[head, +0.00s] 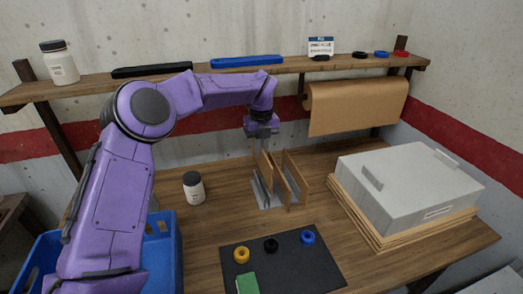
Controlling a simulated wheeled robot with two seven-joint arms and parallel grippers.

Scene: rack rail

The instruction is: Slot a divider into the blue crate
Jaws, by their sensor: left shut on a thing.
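The blue crate (165,262) is at the lower left, mostly hidden behind my left arm; its inside hardly shows. Thin brown dividers (295,176) stand upright in a grey rack (262,203) on the table. My left gripper (262,144) is above the rack's left side, pointing down, shut on the divider (265,172) below it. The fingertips and the grip are small. I cannot tell whether this divider is clear of the rack. My right gripper is out of view.
A dark mat (285,268) in front holds yellow, black and blue rings and a green block. A grey box (408,190) on boards fills the right. A shelf (200,78) and brown paper roll (355,105) are behind.

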